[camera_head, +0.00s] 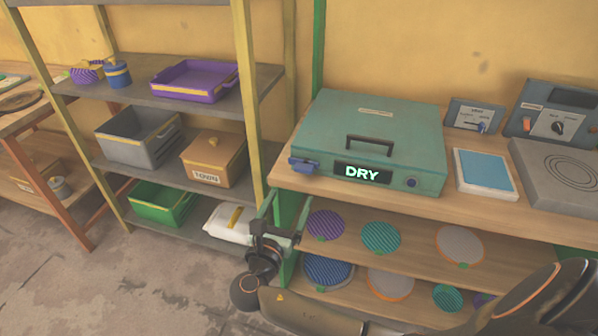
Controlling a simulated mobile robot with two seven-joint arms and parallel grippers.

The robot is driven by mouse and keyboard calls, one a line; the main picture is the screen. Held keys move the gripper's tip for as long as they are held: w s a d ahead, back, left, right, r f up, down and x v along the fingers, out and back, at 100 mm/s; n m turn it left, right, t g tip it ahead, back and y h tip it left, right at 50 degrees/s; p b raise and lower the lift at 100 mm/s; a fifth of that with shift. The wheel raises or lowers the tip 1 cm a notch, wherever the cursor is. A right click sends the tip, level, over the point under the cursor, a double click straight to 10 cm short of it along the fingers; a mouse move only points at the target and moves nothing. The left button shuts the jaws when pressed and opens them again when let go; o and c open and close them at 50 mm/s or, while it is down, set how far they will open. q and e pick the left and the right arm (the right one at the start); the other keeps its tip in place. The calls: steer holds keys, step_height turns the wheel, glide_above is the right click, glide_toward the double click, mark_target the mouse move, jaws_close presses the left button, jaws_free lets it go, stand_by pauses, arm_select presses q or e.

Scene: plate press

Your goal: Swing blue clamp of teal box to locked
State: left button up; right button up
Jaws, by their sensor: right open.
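The teal box (405,140) sits on the wooden bench with its lid down and a black handle (370,145) on top. The blue clamp (303,165) is at the box's front left corner and sticks out to the left. A round dark blue knob (411,182) is at the front right. My right gripper (285,210) is open and empty, below and slightly left of the clamp, apart from it, by the bench's left front edge. My left gripper is not in view.
A blue-topped pad (484,172), a small control box (474,116) and a grey hotplate (560,175) stand right of the teal box. Shelves below hold several round plates. A yellow-posted rack (248,90) with bins stands close at left. The floor (110,290) is clear.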

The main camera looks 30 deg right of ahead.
mark_target(303, 171)
steer(key=x, duration=0.9)
steer(key=shift+w+d, duration=0.15)
steer(key=shift+w, duration=0.05)
steer(key=shift+w+d, duration=0.35)
steer(key=shift+d, duration=0.05)
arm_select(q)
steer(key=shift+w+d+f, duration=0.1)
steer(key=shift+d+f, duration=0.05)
arm_select(e)
steer(key=c, duration=1.4)
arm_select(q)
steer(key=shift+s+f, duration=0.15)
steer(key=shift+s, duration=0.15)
